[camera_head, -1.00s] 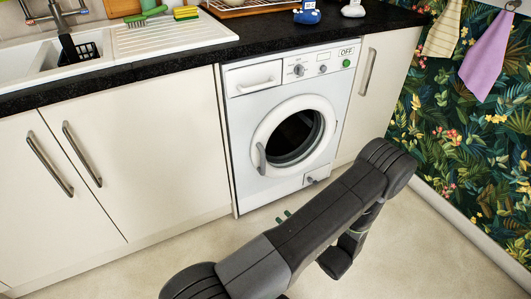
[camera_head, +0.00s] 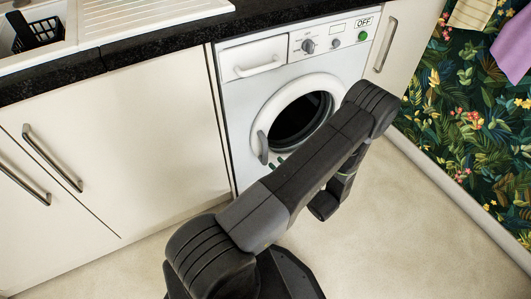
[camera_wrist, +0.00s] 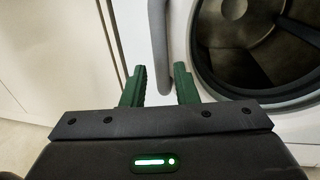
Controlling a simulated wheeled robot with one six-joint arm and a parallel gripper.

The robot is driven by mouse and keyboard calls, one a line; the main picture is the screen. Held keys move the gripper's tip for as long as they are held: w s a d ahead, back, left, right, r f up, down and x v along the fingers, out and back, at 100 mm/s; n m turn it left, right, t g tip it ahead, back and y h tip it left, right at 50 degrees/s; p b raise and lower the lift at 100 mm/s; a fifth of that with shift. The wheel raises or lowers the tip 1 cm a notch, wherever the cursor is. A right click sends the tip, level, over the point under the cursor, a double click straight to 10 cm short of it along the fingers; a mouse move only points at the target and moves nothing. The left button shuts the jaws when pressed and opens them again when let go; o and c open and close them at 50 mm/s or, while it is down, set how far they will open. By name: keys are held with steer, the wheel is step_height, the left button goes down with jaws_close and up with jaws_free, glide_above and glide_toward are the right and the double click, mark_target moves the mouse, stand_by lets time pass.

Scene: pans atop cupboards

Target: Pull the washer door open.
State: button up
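The white washer (camera_head: 232,97) stands under the counter. Its round door (camera_head: 264,113) with dark glass looks shut. The grey upright door handle (camera_head: 263,147) is on the door's left side. My gripper (camera_head: 276,163) is at the handle's lower end, mostly hidden behind my arm. In the wrist view my gripper (camera_wrist: 161,84) is open, with two green fingers apart. The handle (camera_wrist: 158,45) shows in the gap between them, and its lower part reaches down between the fingertips. I cannot tell whether either finger touches it.
Cream cupboard doors (camera_head: 150,130) with bar handles are left of the washer. A narrow cupboard door (camera_head: 388,60) is on its right, near a leafy patterned wall (camera_head: 480,120). The beige floor (camera_head: 370,230) in front is clear.

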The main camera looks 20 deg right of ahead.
mark_target(267, 154)
steer(key=x, duration=0.7)
steer(key=shift+w+b, duration=0.3)
steer(key=shift+b, duration=0.1)
jaws_close()
